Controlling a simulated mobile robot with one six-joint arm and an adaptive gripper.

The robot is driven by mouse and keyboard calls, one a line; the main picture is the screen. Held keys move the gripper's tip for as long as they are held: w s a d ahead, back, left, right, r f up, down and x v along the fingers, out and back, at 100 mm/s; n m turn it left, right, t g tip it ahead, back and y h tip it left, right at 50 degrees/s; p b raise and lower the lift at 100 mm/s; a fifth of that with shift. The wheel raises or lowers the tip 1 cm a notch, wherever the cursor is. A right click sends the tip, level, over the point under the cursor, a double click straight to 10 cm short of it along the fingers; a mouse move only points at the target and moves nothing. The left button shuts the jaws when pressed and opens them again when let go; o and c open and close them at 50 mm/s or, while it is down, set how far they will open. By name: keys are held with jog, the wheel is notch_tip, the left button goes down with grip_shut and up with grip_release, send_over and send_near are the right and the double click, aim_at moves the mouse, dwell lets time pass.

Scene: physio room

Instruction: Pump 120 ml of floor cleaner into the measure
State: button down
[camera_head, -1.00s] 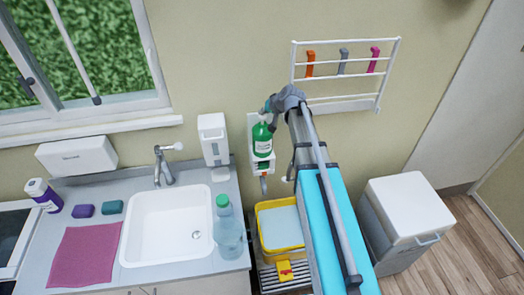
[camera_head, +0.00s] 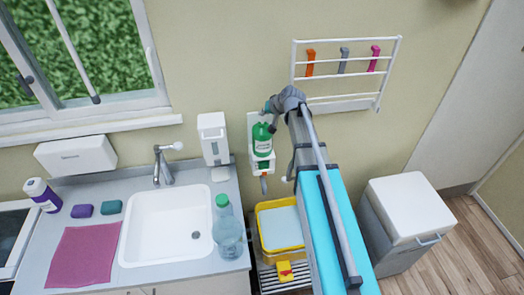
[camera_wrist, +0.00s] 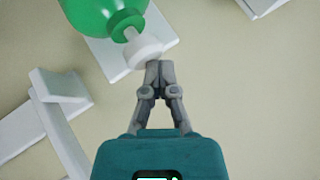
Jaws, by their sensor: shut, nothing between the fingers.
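A green bottle (camera_head: 262,140) sits in a white wall holder (camera_head: 262,164) above the floor beside the counter. In the wrist view the bottle (camera_wrist: 100,10) has a green collar and a white round end piece (camera_wrist: 144,50). My gripper (camera_wrist: 160,66) is shut and empty, its fingertips right beside that white piece; I cannot tell whether they touch. In the head view my gripper (camera_head: 270,108) is at the bottle's top and partly covers it. A clear jug (camera_head: 230,240), possibly the measure, stands at the counter's right edge, by a clear green-capped bottle (camera_head: 222,206).
A yellow bucket (camera_head: 262,240) stands on a slatted rack below the holder, with a yellow item in front. A white dispenser (camera_head: 212,138) hangs left of the holder. A rail (camera_head: 345,42) with hooks is above right. A white bin (camera_head: 405,205) stands right.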

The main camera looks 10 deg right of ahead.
jog(key=shift+r, duration=0.1)
jog(key=shift+r+p, duration=0.3)
jog(key=shift+p, duration=0.15)
jog(key=shift+r, duration=0.1)
notch_tip(320, 180, up, 6)
jog(key=p, duration=0.6)
dwell(0.4)
dwell(2.0)
notch_tip(320, 180, up, 3)
jog(key=p, duration=0.3)
jog(key=shift+f, duration=0.35)
